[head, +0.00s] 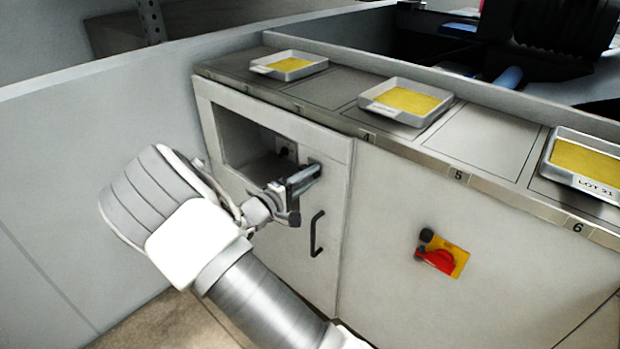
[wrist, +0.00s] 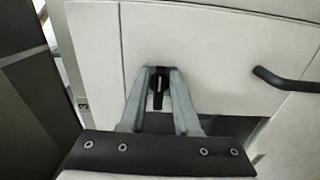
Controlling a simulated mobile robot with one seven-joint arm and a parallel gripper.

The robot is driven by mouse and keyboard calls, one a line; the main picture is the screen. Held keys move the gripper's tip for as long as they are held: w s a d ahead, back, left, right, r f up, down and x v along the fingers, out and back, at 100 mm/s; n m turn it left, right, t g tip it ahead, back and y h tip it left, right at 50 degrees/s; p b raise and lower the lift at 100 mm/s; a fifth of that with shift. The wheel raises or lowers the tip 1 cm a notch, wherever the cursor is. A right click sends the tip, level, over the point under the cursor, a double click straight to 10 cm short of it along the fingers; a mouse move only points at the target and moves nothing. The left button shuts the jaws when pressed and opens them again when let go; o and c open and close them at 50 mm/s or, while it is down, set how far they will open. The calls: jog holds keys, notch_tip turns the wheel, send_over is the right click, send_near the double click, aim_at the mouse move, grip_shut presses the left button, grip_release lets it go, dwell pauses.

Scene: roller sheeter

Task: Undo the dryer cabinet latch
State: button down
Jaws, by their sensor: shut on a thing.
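The dryer cabinet door (head: 335,190) is light grey, with a dark window and a black bar handle (head: 317,233). It looks closed against its frame. The latch (wrist: 158,92) is a small dark knob or lever on the door near its upper right corner. My gripper (head: 312,170) reaches it from the front left. In the wrist view my gripper (wrist: 159,75) has its two fingers close together on either side of the latch, shut on it. In the head view the gripper hides most of the latch. The handle also shows in the wrist view (wrist: 285,80).
Shallow trays with yellow contents (head: 288,64), (head: 406,101), (head: 583,163) stand on the numbered counter top (head: 480,140). A red rotary switch on a yellow plate (head: 437,258) is on the panel right of the door. A grey wall (head: 90,150) stands at left.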

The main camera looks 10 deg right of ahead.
jog(key=shift+w+a, duration=0.2)
jog(key=shift+a, duration=0.1)
jog(key=c, duration=0.9)
grip_release()
jog(key=shift+o, duration=0.2)
jog(key=shift+d, duration=0.1)
jog(key=shift+s, duration=0.1)
jog(key=p+v, duration=0.3)
jog(key=v, duration=1.4)
jog(key=shift+s+r, duration=0.1)
